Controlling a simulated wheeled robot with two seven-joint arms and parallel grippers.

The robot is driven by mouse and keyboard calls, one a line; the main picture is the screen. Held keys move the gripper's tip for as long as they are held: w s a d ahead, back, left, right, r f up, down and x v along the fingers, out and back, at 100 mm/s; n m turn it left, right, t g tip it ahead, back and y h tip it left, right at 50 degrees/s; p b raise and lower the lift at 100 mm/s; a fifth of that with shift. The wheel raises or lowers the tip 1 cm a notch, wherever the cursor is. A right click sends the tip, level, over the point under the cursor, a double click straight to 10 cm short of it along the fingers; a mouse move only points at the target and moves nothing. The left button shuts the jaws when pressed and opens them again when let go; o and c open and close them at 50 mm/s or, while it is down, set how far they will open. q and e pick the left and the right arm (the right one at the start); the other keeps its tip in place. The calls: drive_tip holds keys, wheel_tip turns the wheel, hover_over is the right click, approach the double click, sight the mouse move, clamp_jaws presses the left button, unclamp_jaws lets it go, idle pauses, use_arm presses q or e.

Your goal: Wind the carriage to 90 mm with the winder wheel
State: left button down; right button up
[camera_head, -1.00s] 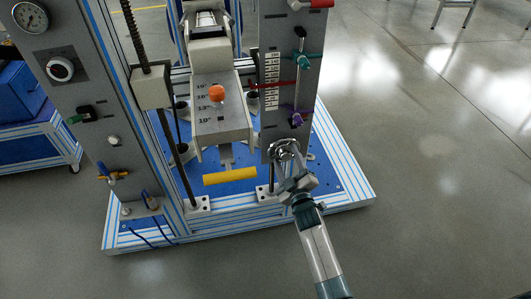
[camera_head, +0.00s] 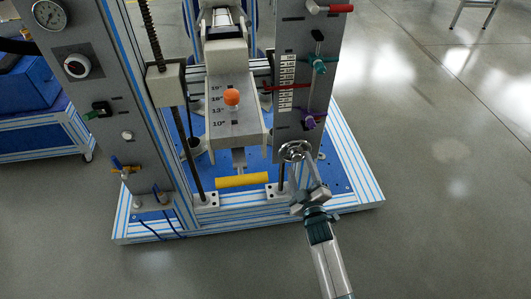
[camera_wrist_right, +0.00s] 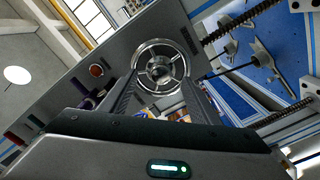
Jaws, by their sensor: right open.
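The winder wheel (camera_head: 294,151) is a round chrome wheel low on the right grey panel. It also shows in the right wrist view (camera_wrist_right: 160,62). My right gripper (camera_head: 303,163) is open in front of the wheel, and in the wrist view its two dark fingers (camera_wrist_right: 162,80) point at the wheel's left and right sides. I cannot tell whether they touch the rim. A white scale (camera_head: 287,72) with a red pointer (camera_head: 285,87) is on the same panel. The pointer stands near the scale's middle; its numbers are too small to read. My left gripper is not in view.
A purple knob (camera_head: 312,121) and a teal knob (camera_head: 319,65) sit above the wheel. An orange knob (camera_head: 231,97) is on the grey block, with a yellow bar (camera_head: 242,181) below it.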

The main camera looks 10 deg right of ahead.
drive_tip(key=n+b, duration=0.1)
drive_tip(key=n, duration=0.3)
drive_tip(key=shift+f+n, duration=0.1)
drive_tip(key=shift+n, duration=0.3)
drive_tip(key=n, duration=0.3)
drive_tip(key=shift+b, duration=0.3)
drive_tip(key=shift+n+b, duration=0.4)
drive_tip(key=shift+n, duration=0.8)
drive_tip(key=n+b, duration=0.1)
drive_tip(key=n, duration=0.5)
